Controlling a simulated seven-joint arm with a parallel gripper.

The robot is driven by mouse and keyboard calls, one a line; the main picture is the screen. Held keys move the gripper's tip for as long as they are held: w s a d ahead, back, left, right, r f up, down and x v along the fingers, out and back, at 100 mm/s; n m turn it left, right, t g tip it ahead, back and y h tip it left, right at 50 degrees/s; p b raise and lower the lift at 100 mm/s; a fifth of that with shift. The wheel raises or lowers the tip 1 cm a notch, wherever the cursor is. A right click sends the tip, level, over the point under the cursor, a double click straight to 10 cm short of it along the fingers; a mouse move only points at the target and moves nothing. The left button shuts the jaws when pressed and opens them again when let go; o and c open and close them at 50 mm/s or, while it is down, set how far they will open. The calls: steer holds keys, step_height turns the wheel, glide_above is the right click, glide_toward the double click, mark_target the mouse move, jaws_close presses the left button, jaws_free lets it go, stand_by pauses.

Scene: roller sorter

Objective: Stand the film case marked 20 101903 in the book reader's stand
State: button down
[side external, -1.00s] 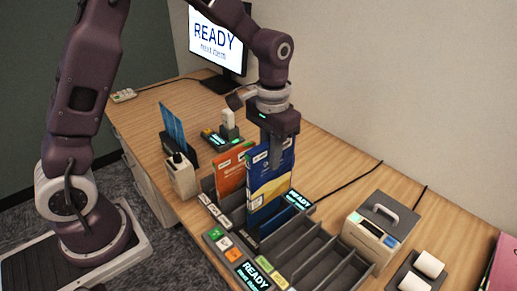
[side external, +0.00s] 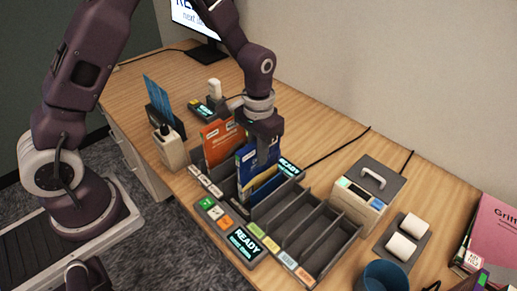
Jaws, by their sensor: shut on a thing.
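My gripper (side external: 268,148) is shut on the upper edge of a thin blue and yellow case (side external: 247,172). The case is upright, with its lower part down in a slot of the grey sorter rack (side external: 335,250), so its bottom edge is hidden. An orange case (side external: 212,150) stands in the rack just to its left. No number on either case is readable, so I cannot tell which is 20 101903. A dark stand (side external: 155,120) at the back left holds a light-blue upright piece; I cannot tell whether it is the book reader's stand.
Several rack slots on the right are empty. A control strip with a READY display (side external: 243,243) runs along the rack's front. A grey-topped box with a handle (side external: 358,195), white rolls (side external: 402,247), a blue cup (side external: 385,277) and a pink binder (side external: 495,235) stand to the right.

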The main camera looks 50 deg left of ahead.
steer(key=shift+f, duration=0.55)
steer(key=c, duration=1.4)
jaws_free()
steer(key=shift+o, duration=0.2)
step_height(320, 180, up, 7)
steer(key=shift+r, duration=0.1)
